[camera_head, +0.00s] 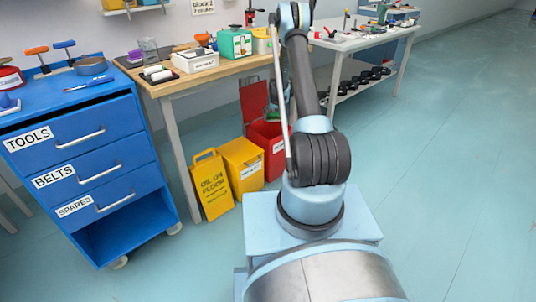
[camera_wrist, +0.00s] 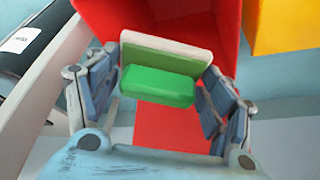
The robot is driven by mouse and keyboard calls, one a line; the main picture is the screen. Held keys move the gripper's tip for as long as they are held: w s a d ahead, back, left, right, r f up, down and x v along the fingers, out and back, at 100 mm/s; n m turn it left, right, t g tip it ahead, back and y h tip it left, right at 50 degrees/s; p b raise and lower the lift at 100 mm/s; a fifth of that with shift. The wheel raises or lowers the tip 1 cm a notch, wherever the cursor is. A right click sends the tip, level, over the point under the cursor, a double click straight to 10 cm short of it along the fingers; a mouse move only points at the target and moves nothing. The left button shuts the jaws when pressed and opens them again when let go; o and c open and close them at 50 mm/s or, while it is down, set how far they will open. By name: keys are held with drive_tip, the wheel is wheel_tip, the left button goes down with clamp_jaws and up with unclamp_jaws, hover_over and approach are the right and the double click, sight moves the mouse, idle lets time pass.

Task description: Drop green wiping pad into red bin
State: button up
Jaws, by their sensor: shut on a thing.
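My gripper (camera_wrist: 165,70) is shut on the green wiping pad (camera_wrist: 158,86), which shows in the wrist view as a green block with a pale layer along its far side. One finger is on each end of the pad. The red bin (camera_wrist: 172,128) lies behind the pad in the wrist view, and the pad appears over its opening. In the head view the red bin (camera_head: 273,152) stands on the floor under the bench with its lid raised. My arm hides part of the bin and most of my gripper in the head view.
A yellow bin (camera_head: 243,168) stands left of the red bin, with a yellow floor sign (camera_head: 211,186) beside it. The wooden bench (camera_head: 172,86) is above them. A blue drawer cabinet (camera_head: 88,165) stands at left. Floor at right is clear.

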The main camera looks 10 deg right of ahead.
drive_tip(key=w, duration=0.1)
drive_tip(key=w+f, duration=0.2)
drive_tip(key=w, duration=0.1)
drive_tip(key=shift+f, duration=0.25)
wheel_tip(320, 180, down, 6)
idle(0.3)
drive_tip(key=o, duration=1.2)
drive_tip(key=shift+o, duration=0.2)
drive_tip(key=shift+s+r, duration=0.1)
drive_tip(key=shift+r, duration=0.05)
drive_tip(key=v, duration=1.1)
drive_tip(key=shift+s+r, duration=0.1)
drive_tip(key=shift+r, duration=0.2)
